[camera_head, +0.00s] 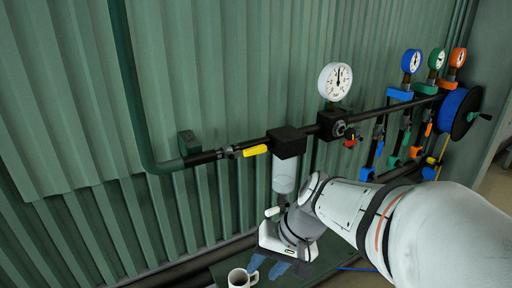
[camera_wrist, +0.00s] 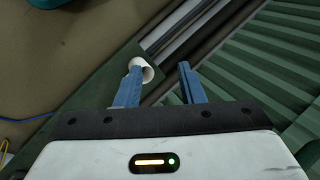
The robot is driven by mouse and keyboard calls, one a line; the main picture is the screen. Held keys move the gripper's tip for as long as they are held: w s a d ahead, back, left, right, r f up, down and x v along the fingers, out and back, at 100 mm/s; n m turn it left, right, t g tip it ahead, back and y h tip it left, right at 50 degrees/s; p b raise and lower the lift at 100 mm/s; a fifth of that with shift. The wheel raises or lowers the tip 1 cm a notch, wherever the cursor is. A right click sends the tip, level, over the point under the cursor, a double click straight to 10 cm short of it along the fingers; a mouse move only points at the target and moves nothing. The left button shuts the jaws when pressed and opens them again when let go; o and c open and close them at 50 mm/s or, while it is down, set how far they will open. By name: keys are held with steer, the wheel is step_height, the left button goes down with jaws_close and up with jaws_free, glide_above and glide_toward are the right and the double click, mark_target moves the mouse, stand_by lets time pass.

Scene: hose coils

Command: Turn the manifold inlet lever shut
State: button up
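The inlet lever (camera_head: 255,150) has a yellow handle. It sits on the dark horizontal pipe at the left of the manifold and lies roughly along the pipe in the head view. It does not show in the wrist view. My gripper (camera_head: 267,266) is well below the lever and slightly right of it, pointing down, apart from it. In the wrist view my gripper (camera_wrist: 158,66) has its two blue fingers spread with nothing held between them.
A white mug (camera_head: 240,279) stands close to my fingers; it also shows in the wrist view (camera_wrist: 143,70). A filter bowl (camera_head: 284,176) hangs above my gripper. A gauge (camera_head: 335,81), a red knob (camera_head: 351,142) and a blue hose reel (camera_head: 453,112) lie right. Corrugated green wall stands behind.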

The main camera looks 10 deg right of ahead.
steer(key=w+r+m+t+y, duration=0.2)
steer(key=w+r+y, duration=0.15)
steer(key=w, duration=0.25)
steer(key=m+t+y+p, duration=0.2)
steer(key=m+t, duration=0.5)
steer(key=t, duration=0.4)
glide_toward(266, 147)
steer(key=shift+w+d+f+p+x, duration=0.15)
steer(key=shift+p+x, duration=0.9)
steer(key=shift+x, duration=0.85)
steer(key=shift+w+d+f+p+x, duration=0.15)
steer(key=shift+p+x, duration=0.85)
steer(key=shift+x, duration=0.95)
steer(key=shift+w+a, duration=0.1)
steer(key=shift+w, duration=0.05)
steer(key=shift+b, duration=0.3)
steer(key=shift+w+a+f+b, duration=0.1)
steer(key=shift+a+b, duration=0.05)
steer(key=shift+b, duration=0.35)
steer(key=shift+c, duration=0.3)
